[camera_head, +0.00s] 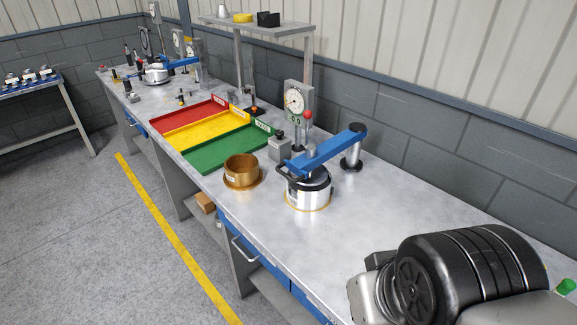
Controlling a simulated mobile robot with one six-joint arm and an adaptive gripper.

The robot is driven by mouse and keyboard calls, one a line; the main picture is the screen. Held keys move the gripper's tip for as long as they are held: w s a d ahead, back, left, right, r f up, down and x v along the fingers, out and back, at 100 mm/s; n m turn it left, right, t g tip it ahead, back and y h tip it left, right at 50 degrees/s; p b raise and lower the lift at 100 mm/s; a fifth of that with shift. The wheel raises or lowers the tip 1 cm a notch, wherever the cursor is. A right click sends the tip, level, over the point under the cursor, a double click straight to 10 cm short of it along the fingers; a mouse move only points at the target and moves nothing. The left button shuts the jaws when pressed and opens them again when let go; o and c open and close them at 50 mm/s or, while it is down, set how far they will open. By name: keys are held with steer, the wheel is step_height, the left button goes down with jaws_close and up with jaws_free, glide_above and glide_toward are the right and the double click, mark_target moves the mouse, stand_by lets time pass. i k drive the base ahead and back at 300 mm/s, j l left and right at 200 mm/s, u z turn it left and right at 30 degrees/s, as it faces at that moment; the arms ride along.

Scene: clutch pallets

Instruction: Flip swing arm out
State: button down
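Parts of my arm fill the lower right corner, well apart from the swing arm. My gripper's fingers are not in view.
A brass-coloured cup (241,170) stands left of the fixture. Red (187,115), yellow (207,127) and green (218,150) trays lie farther left. A similar station with a blue arm (180,62) is at the far end. The bench front right of the fixture is clear.

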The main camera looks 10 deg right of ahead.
mark_target(314, 156)
steer(key=i+j, duration=0.55)
steer(key=i+j+z, duration=0.1)
steer(key=i+j, duration=0.45)
steer(key=j, duration=0.2)
